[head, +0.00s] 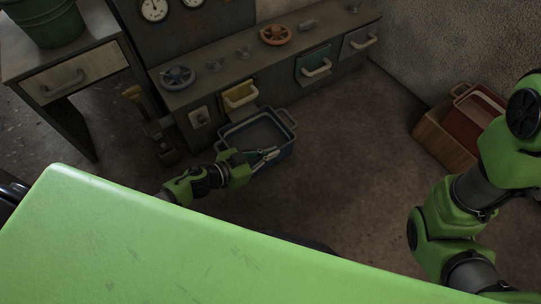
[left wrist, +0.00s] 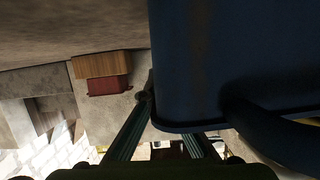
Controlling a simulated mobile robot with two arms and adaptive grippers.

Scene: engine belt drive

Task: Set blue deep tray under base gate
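The blue deep tray (head: 229,134) is in front of the low cabinet, below and beside its yellow front; in the head view it looks upright, with a handle at each end. My left gripper (head: 271,155) is at the tray's near side, fingers by its rim. In the left wrist view the tray's dark blue wall (left wrist: 215,60) fills the upper right, and the fingers (left wrist: 165,125) lean in at its rim; the right finger's tip is hidden behind the tray. I cannot tell whether they clamp it. My right gripper is out of view. Which front is the base gate is unclear.
The cabinet has yellow (head: 240,95), teal (head: 314,64) and grey (head: 360,41) fronts with handles; wheels lie on top. A wooden crate (head: 437,138) and a red bin (head: 466,124) stand at the right. The floor (head: 350,130) between is clear. A desk is at the left.

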